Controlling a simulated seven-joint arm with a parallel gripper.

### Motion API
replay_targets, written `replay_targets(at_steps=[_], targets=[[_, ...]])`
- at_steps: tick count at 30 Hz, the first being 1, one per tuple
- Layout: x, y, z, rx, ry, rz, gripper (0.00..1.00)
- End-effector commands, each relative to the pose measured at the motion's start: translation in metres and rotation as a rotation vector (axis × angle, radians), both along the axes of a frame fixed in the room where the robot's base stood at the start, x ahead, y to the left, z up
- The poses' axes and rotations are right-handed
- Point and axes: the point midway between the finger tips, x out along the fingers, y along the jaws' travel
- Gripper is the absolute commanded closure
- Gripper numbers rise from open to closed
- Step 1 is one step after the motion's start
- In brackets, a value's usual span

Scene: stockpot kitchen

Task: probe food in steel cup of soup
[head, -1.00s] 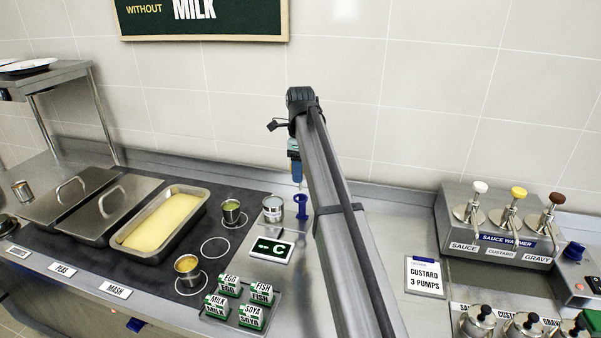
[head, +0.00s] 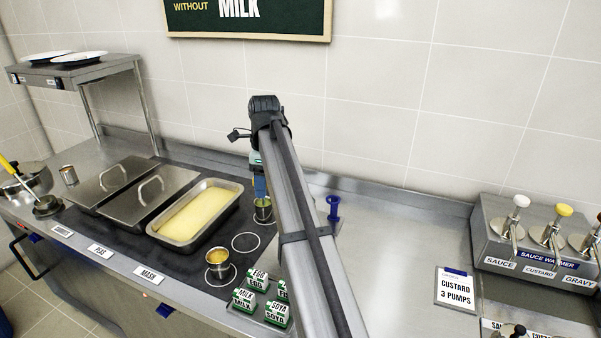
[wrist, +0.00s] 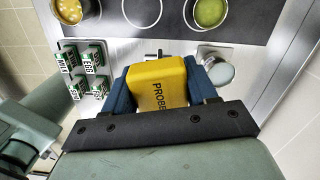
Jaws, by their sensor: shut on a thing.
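My gripper (wrist: 160,88) is shut on a yellow block marked PROBE (wrist: 157,82), held between its blue fingers in the wrist view. In the head view my gripper (head: 260,185) hangs just above or behind a steel cup of green soup (head: 263,212), partly hidden by my arm. I cannot tell whether the probe's tip touches the soup. The green cup also shows at the top of the wrist view (wrist: 210,12).
A pale-filled steel cup (wrist: 216,72) stands close right of the probe in the wrist view. A blue holder (head: 333,207) stands right of my arm. Small labelled cartons (head: 246,298) sit in front. A pan of mash (head: 197,214) and lidded pans (head: 150,195) lie left.

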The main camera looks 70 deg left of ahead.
Motion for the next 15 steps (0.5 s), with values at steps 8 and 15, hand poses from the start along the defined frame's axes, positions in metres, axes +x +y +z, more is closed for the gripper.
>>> replay_targets(at_steps=[8,15], targets=[[-0.1,-0.045,-0.007,0.013,0.023,0.101,0.87],[-0.14,-0.094,-0.017,0.033,0.053,0.025,0.87]])
